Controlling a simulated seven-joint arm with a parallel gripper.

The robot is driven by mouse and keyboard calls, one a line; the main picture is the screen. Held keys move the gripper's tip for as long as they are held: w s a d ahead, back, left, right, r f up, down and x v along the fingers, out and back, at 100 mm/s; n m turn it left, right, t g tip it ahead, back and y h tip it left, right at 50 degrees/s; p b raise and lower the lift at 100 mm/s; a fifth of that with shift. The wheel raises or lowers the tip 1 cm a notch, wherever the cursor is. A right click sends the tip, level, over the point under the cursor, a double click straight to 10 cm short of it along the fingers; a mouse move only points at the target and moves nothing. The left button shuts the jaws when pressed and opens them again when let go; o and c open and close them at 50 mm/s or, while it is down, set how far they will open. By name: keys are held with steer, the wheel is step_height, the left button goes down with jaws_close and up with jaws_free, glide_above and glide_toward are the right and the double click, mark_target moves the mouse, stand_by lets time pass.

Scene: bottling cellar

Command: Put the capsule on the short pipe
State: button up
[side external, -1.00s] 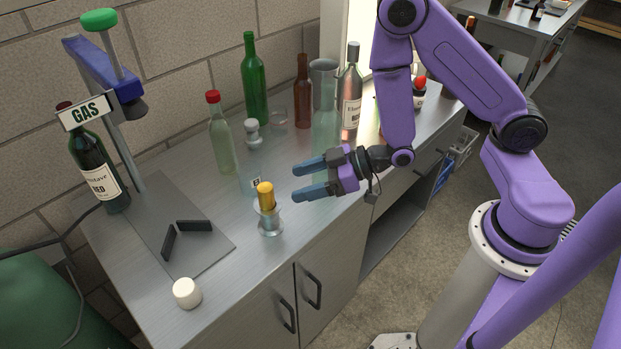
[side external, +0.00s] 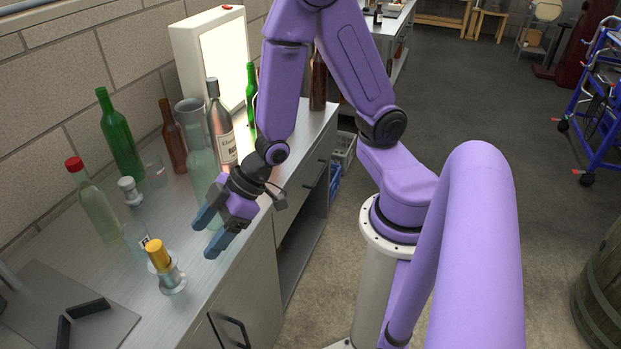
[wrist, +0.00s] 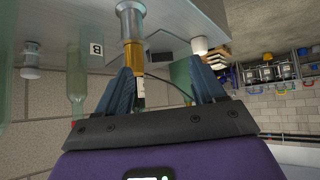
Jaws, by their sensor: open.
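A gold cylindrical capsule (side external: 157,253) stands upright on a short metallic or glassy pipe piece (side external: 173,281), near the counter's front edge. The capsule also shows in the wrist view (wrist: 133,53), beyond my fingertips and nearer the left finger. A second short pale piece (side external: 130,191) stands farther back beside the bottles; I cannot tell which piece the task calls the short pipe. My gripper (side external: 206,238) is open and empty, to the right of the capsule and apart from it, its fingers pointing toward the capsule's side.
Behind stand a clear red-capped bottle (side external: 94,205), a green bottle (side external: 120,145), a brown bottle (side external: 173,140) and a tall glass vessel (side external: 198,150). A grey plate (side external: 95,328) with black bars lies at front left. A white cylinder (wrist: 199,46) shows in the wrist view.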

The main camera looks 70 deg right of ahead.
steer(key=s+d+r+n+g+h, duration=0.1)
steer(key=s+d+r+g+h, duration=0.1)
steer(key=s+d+r, duration=0.3)
steer(key=s+d+r+n+g+h, duration=0.1)
steer(key=s+d+r+g+h, duration=0.2)
steer(key=s, duration=0.8)
steer(key=shift+s+d+r+h, duration=0.3)
steer(key=shift+d+r+h, duration=0.4)
steer(key=shift+d+r, duration=0.3)
